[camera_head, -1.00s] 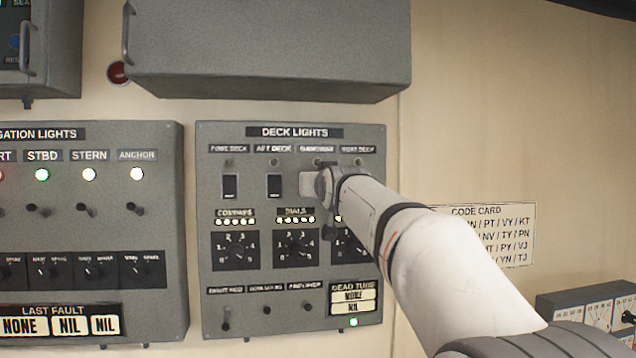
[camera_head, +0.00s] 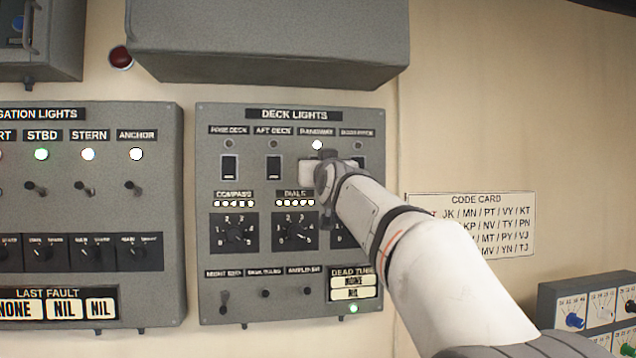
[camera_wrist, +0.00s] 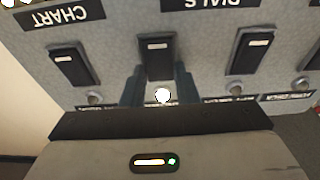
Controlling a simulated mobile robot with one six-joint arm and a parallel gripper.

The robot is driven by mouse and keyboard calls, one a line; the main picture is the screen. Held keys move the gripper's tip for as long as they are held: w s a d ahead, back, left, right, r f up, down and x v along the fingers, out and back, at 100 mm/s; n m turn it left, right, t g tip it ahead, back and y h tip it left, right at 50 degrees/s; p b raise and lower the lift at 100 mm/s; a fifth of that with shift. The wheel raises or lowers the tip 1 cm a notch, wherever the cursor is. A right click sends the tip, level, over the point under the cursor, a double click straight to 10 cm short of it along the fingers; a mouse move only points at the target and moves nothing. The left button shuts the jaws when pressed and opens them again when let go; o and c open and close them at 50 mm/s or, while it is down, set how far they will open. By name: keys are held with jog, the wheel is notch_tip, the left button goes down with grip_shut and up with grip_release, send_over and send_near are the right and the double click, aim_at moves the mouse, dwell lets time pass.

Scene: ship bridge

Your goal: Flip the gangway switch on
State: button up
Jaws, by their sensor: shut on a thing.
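The gangway switch is a dark rocker in the wrist view (camera_wrist: 156,58), where the panel appears upside down. My gripper (camera_wrist: 158,80) is closed around it, one finger on each side. In the head view my gripper (camera_head: 308,172) hides this switch on the deck lights panel (camera_head: 290,187). The gangway lamp (camera_head: 317,145) above it glows white; the lit lamp also shows between my fingers in the wrist view (camera_wrist: 163,95). The neighbouring fore deck switch (camera_head: 230,168) and aft deck switch (camera_head: 273,168) have dark lamps.
A grey box (camera_head: 270,40) juts out above the panel. The navigation lights panel (camera_head: 90,205) stands to the left. Dials (camera_head: 234,233) and small toggles sit below the switches. A code card (camera_head: 470,224) is on the wall at right, with a knobbed console (camera_head: 590,310) below it.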

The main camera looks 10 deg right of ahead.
jog(key=shift+f+t+b, duration=0.3)
jog(key=shift+b, duration=0.25)
jog(key=shift+r, duration=0.2)
jog(key=o, duration=1)
jog(key=shift+s, duration=0.1)
jog(key=b+v, duration=0.2)
jog(key=v, duration=0.5)
jog(key=shift+s+f, duration=0.2)
jog(key=shift+s, duration=0.15)
